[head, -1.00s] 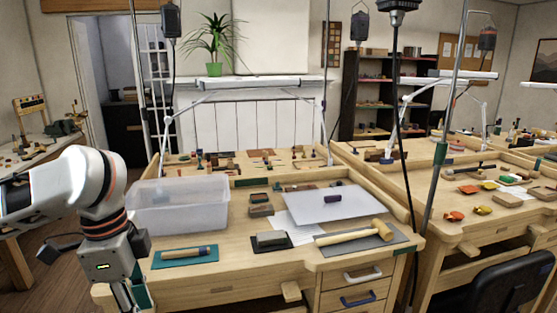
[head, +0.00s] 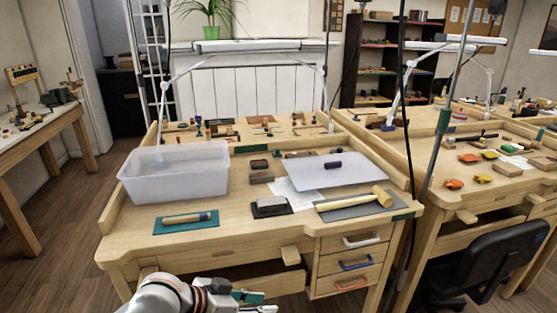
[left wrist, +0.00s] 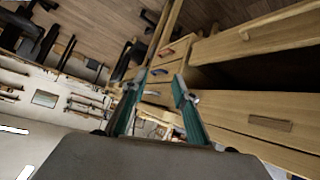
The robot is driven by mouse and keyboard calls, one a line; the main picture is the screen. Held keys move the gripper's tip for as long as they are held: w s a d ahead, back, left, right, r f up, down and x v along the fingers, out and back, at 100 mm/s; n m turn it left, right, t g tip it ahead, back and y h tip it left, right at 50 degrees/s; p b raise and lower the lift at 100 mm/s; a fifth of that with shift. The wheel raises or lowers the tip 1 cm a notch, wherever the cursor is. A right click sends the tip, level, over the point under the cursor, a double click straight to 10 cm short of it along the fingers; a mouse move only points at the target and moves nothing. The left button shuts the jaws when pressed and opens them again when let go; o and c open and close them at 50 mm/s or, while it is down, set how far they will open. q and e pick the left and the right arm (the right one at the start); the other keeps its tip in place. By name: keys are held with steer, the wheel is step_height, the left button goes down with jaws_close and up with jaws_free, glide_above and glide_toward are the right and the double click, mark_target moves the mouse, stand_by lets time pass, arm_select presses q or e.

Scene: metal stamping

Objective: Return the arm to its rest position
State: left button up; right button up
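My left arm comes in at the bottom of the head view. Its gripper (head: 258,301) is low, in front of the near workbench (head: 225,255) and below its top. In the left wrist view the two green fingers of this gripper (left wrist: 158,88) stand apart with nothing between them. The gripper is open and empty, apart from the bench items. The wrist view is tilted and shows the drawers (left wrist: 165,65) and the bench front beyond the fingers. My right gripper is in neither view.
On the bench lie a clear plastic bin (head: 175,172), a tool on a green mat (head: 185,219), a dark block (head: 270,206), a mallet (head: 355,200) and a pale sheet (head: 333,171). A black chair (head: 490,270) stands at right. Wooden floor (head: 60,240) is clear at left.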

arm_select(q)
steer(key=s+a+f+n+t+y, duration=0.2)
steer(key=s+a+f+y, duration=0.1)
steer(key=s+a+f, duration=0.5)
steer(key=s+a+f+n+t+y, duration=0.3)
steer(key=s+a+f, duration=0.5)
steer(key=f, duration=0.5)
steer(key=shift+s+a+f+y, duration=0.3)
steer(key=shift+a+y, duration=0.2)
steer(key=shift+a, duration=0.5)
